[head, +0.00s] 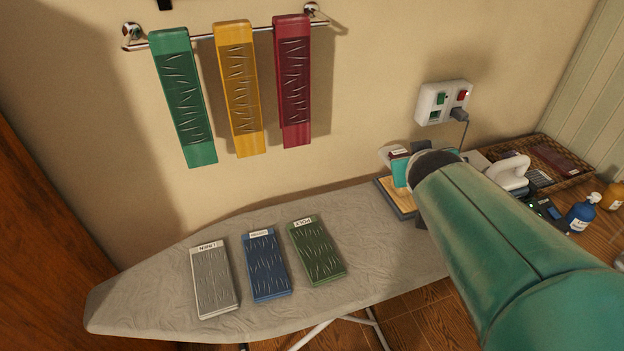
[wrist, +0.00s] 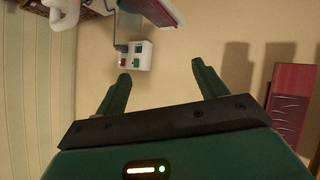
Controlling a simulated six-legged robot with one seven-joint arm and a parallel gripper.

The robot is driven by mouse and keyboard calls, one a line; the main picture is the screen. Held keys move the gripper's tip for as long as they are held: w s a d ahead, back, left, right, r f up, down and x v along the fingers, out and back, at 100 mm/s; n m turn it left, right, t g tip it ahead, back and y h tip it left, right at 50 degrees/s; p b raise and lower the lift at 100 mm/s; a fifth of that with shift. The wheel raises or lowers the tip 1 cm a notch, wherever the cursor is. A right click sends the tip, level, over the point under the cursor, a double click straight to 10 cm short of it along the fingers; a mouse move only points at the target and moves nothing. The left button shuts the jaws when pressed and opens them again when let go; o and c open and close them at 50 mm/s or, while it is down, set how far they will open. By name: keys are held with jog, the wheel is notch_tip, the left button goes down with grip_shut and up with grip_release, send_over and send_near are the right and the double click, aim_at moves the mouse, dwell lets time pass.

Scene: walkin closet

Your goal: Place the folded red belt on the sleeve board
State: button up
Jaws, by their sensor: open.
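My gripper (wrist: 161,72) is open in the wrist view, with nothing between its fingers. In the head view my green arm hides it. A wooden board with a pale top (head: 394,198), which looks like the sleeve board, lies at the right end of the ironing board, partly behind my arm. A dark red piece (wrist: 158,10) also shows at the top edge of the wrist view. Dark red folded items (head: 560,158) lie in the wicker tray (head: 535,138).
The ironing board (head: 160,275) holds grey (head: 212,280), blue (head: 266,265) and green (head: 316,250) folded cloths. Green, yellow and red strips hang from a wall rail (head: 202,34). A white iron (head: 510,173), bottles (head: 582,212) and a wall socket (head: 443,102) are at right.

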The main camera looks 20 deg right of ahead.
jog(key=s+a+g+y, duration=0.1)
jog(key=s+a+y, duration=0.1)
jog(key=a, duration=0.4)
jog(key=s+a+f+n+g+y, duration=0.1)
jog(key=s+a+y, duration=0.1)
jog(key=s+a, duration=0.3)
jog(key=s+a+f+n+g+y, duration=0.1)
jog(key=s+a+g+y, duration=0.1)
jog(key=a, duration=0.7)
jog(key=shift+s+a+f, duration=0.15)
jog(key=shift+s+f, duration=0.1)
jog(key=shift+s, duration=0.6)
jog(key=shift+c, duration=0.4)
